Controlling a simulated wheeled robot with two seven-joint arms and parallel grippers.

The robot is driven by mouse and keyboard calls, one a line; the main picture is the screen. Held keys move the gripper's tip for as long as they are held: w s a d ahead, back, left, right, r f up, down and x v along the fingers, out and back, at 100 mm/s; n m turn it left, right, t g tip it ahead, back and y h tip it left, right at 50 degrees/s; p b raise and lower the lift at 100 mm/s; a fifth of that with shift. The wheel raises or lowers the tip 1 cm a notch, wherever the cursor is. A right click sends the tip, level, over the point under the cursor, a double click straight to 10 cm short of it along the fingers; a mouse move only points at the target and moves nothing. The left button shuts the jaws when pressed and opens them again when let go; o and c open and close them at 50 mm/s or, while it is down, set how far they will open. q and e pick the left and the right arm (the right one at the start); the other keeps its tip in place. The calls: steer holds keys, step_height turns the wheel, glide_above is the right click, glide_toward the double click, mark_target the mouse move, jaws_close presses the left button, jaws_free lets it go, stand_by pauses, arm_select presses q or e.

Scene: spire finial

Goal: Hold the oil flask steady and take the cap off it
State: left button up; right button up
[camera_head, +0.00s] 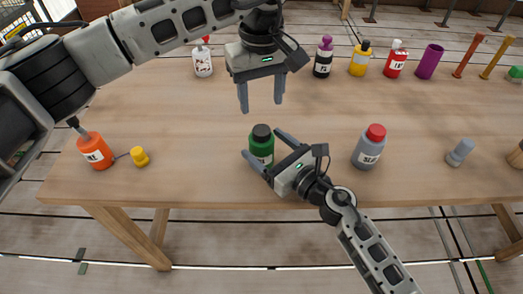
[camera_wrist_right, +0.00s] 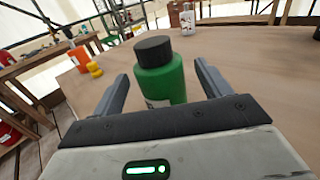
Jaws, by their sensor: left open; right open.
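A green flask (camera_head: 261,152) with a black cap (camera_head: 262,131) stands upright near the front middle of the table; I take it as the oil flask. It also shows in the right wrist view (camera_wrist_right: 165,85), its black cap (camera_wrist_right: 153,50) seated on top. My right gripper (camera_head: 262,143) is open, with one finger on each side of the flask's body. In the right wrist view a gap shows between the flask and each finger. My left gripper (camera_head: 261,106) is open and empty, pointing down above the table, higher than the cap and slightly behind it.
A grey bottle with a red cap (camera_head: 369,148) stands right of my right gripper. An orange bottle (camera_head: 95,150) and a yellow piece (camera_head: 139,157) are at left. Several bottles, including a purple-capped one (camera_head: 323,58), line the back. The wooden table (camera_head: 190,130) is clear left of the flask.

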mark_target(262, 130)
steer(key=shift+x, duration=1.1)
jaws_close()
arm_select(q)
steer(key=m, duration=0.4)
steer(key=shift+f+m, duration=0.2)
steer(key=shift+m, duration=0.1)
step_height(262, 130, down, 8)
steer(key=shift+r, duration=0.2)
